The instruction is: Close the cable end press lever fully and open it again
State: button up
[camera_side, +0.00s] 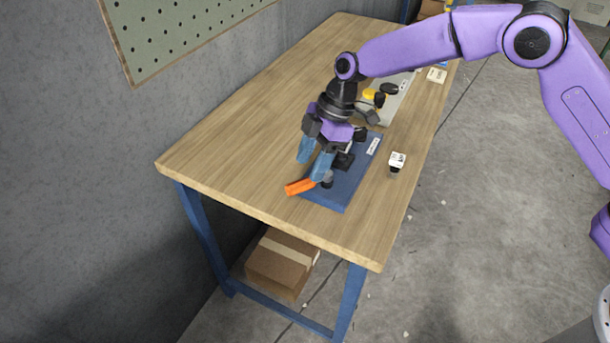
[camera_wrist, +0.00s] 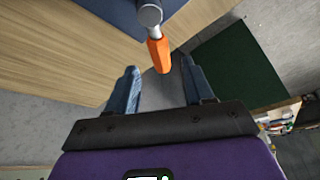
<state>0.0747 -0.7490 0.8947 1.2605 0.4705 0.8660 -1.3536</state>
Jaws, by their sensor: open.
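The cable end press sits on a blue base plate (camera_side: 349,187) near the front end of the wooden table. Its lever has an orange handle (camera_side: 300,187) that sticks out past the left side of the plate. In the wrist view the orange handle (camera_wrist: 159,55) hangs from a round metal joint (camera_wrist: 150,15), just beyond my fingertips and roughly centred between them. My gripper (camera_side: 313,166) is open and empty, with blue fingers above and behind the handle. It also shows open in the wrist view (camera_wrist: 160,75). My gripper and wrist hide part of the press body.
A grey panel (camera_side: 398,103) with yellow and black knobs stands behind the press. A small white-and-black block (camera_side: 397,161) is at the table's right edge. A pegboard (camera_side: 180,35) hangs on the left wall. The table's left part is clear. A cardboard box (camera_side: 281,264) lies below.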

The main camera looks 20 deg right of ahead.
aim_at(304, 181)
jog(key=shift+x, duration=2.3)
grip_shut()
